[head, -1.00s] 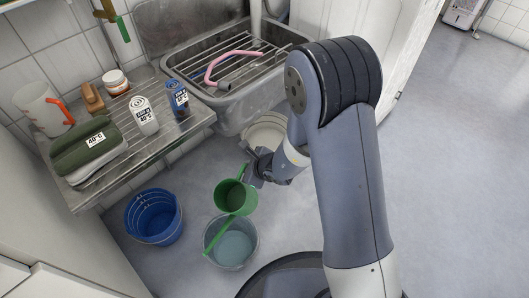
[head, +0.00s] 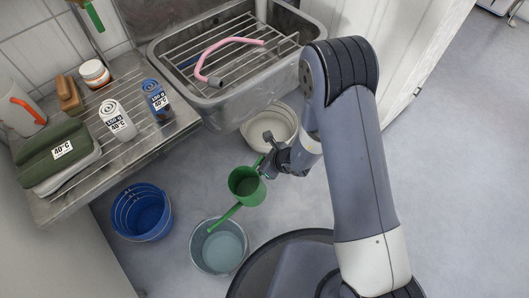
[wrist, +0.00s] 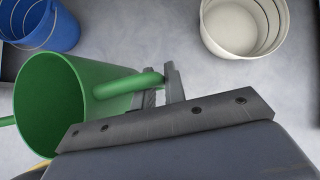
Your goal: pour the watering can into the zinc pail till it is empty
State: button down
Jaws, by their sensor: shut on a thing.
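The green watering can (head: 246,190) hangs in the air behind the zinc pail (head: 219,262). My gripper (head: 267,168) is shut on its handle, at the can's right side. In the wrist view, the handle (wrist: 128,86) runs between the jaws (wrist: 160,88), and the can's body (wrist: 95,75) fills the left. The spout points down and left in the head view, its tip over the pail's far left part. A pale bluish surface shows inside the pail. I see no clear stream, and cannot tell how much water is in the can.
A blue bucket (head: 125,215) stands left of the pail, and a cream basin (head: 283,125) stands behind my gripper. Floor is clear at right.

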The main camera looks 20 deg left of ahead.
jog(key=shift+s+f+m+g+p, duration=0.15)
jog(key=shift+f+g+p, duration=0.3)
jog(key=shift+p, duration=0.7)
jog(key=shift+f+m+g+p, duration=0.15)
jog(key=shift+f+g+p, duration=0.25)
jog(key=shift+p, duration=0.7)
jog(key=shift+f+y, duration=0.3)
jog(key=shift+f, duration=0.1)
jog(key=shift+s+a, duration=0.1)
jog(key=shift+s, duration=0.05)
